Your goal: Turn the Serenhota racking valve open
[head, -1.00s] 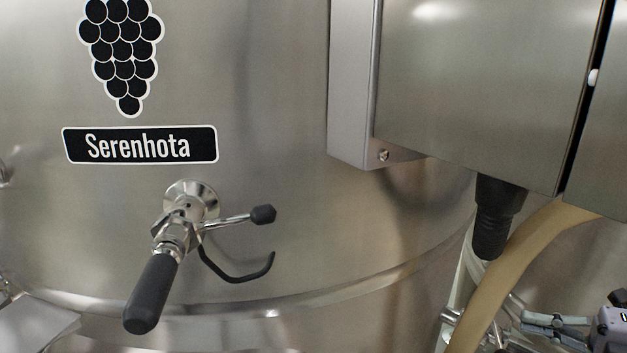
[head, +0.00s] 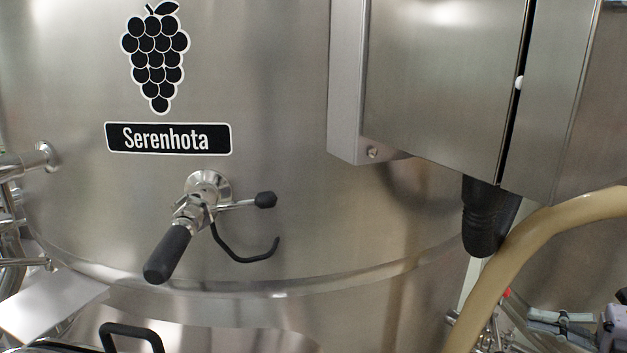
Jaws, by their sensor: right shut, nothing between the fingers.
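The Serenhota racking valve (head: 192,217) sticks out of the front of a steel vat, below the black Serenhota label (head: 168,138). A thick black grip (head: 168,254) points down and left from it. A thin lever with a black knob (head: 265,200) points right, and a bent black hook (head: 245,252) hangs below it. My right gripper (head: 536,318) is at the bottom right edge, partly cut off. It is shut and empty, well to the right of the valve and apart from it. My left gripper is not in view.
A steel cabinet (head: 445,80) juts out at the upper right. A beige hose (head: 535,235) curves down between the valve and my right gripper. Pipes (head: 25,160) stand at the left, with a black handle (head: 130,334) below. Space around the valve is clear.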

